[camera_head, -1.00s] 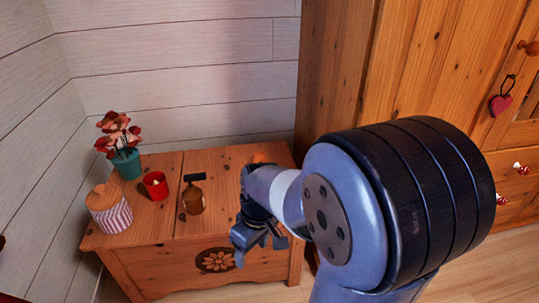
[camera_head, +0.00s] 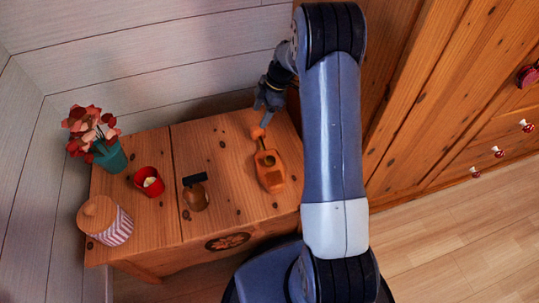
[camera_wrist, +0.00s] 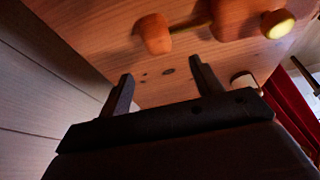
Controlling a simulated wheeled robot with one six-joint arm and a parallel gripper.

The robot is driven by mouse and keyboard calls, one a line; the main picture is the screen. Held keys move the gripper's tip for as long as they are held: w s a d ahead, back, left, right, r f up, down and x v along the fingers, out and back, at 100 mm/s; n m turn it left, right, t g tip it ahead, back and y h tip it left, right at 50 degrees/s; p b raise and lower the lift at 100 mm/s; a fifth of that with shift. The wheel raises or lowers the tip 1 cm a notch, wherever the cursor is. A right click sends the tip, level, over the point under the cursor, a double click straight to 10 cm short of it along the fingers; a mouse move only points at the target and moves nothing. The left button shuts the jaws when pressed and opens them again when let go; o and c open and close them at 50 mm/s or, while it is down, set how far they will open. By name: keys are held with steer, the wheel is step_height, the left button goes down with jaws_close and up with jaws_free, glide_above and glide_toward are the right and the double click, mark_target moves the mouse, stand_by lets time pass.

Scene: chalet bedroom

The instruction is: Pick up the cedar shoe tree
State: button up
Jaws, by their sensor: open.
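The cedar shoe tree (camera_head: 270,171) lies on the right part of the wooden chest top (camera_head: 228,150). It is orange-brown, with a wide slotted body toward the front and a thin rod ending in a round knob at the back. My gripper (camera_head: 265,112) is open and empty at the chest's back right, close to the knob and apart from it. In the wrist view my gripper (camera_wrist: 163,85) shows two spread dark fingers. The shoe tree's orange knob (camera_wrist: 155,35) appears beyond them, with its rod running right.
On the chest stand a red cup (camera_head: 148,181), an amber bottle with a black top (camera_head: 196,195), a striped jar (camera_head: 105,221) and a flower pot (camera_head: 110,156). The wooden wardrobe (camera_head: 440,90) is close on the right. The plank wall (camera_head: 170,60) is behind.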

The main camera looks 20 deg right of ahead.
mark_target(255, 129)
steer(key=b+x, duration=0.2)
steer(key=x, duration=0.7)
steer(key=shift+f, duration=0.35)
steer(key=shift+d, duration=0.1)
steer(key=shift+c, duration=0.4)
steer(key=shift+r, duration=0.1)
steer(key=c, duration=1.2)
